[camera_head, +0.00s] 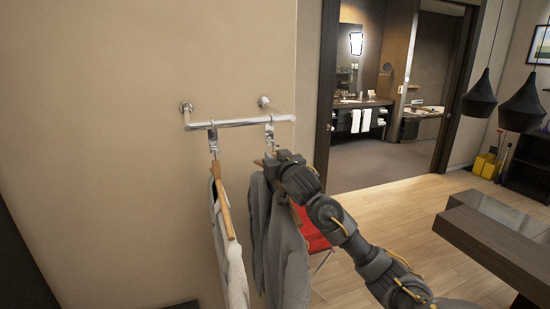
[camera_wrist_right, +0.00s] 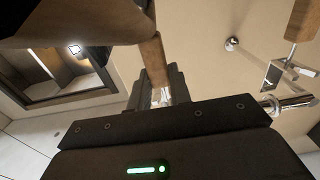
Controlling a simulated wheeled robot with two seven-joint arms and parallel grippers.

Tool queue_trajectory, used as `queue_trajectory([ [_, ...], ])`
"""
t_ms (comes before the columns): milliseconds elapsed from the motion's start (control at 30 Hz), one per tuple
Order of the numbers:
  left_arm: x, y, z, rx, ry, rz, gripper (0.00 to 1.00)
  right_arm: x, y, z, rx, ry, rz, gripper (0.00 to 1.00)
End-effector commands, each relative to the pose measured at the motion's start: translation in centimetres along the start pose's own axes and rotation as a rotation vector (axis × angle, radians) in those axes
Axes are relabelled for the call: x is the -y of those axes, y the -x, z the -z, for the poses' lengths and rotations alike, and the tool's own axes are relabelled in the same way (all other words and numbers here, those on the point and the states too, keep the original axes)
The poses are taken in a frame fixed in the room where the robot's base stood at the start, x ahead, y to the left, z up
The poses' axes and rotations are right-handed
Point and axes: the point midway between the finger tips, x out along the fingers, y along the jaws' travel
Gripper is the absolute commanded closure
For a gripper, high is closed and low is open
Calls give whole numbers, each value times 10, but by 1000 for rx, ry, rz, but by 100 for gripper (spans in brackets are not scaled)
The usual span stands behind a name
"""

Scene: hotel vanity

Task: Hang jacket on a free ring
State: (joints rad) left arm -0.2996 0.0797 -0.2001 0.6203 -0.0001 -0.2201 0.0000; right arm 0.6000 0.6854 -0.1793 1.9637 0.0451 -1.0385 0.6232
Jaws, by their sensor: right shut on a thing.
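A metal bar (camera_head: 240,122) on the wall carries a left ring (camera_head: 212,138) and a right ring (camera_head: 269,134). A light jacket (camera_head: 232,265) hangs on a wooden hanger (camera_head: 222,200) below the left ring. My right gripper (camera_head: 274,163) is just under the right ring, shut on the wooden hanger of a grey jacket (camera_head: 278,250). In the right wrist view this hanger (camera_wrist_right: 153,60) runs up from between the fingers (camera_wrist_right: 160,92). The gripper hides the hanger's top, so I cannot tell whether it is joined to the right ring. My left gripper is out of view.
The bar's end (camera_wrist_right: 292,104) and the other hanger (camera_wrist_right: 303,18) are close by in the right wrist view. A red item (camera_head: 312,232) is behind my right arm. A dark table (camera_head: 490,240) stands at right. The wall left of the bar is bare.

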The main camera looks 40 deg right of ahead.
Motion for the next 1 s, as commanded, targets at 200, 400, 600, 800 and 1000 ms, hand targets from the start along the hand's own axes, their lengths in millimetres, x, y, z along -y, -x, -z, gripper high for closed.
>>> queue_trajectory([
  [200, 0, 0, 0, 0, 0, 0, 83, 0, 0, 2, -5, -2, 0, 100],
  [400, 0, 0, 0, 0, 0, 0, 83, 0, -3, 2, -5, -2, 0, 100],
  [600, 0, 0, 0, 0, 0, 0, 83, 0, -6, 2, -5, -2, 0, 100],
  [800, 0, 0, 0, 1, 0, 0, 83, 0, -11, 2, -4, -2, -1, 100],
  [1000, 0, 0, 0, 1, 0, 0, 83, 0, -14, 3, -5, -2, 0, 100],
])
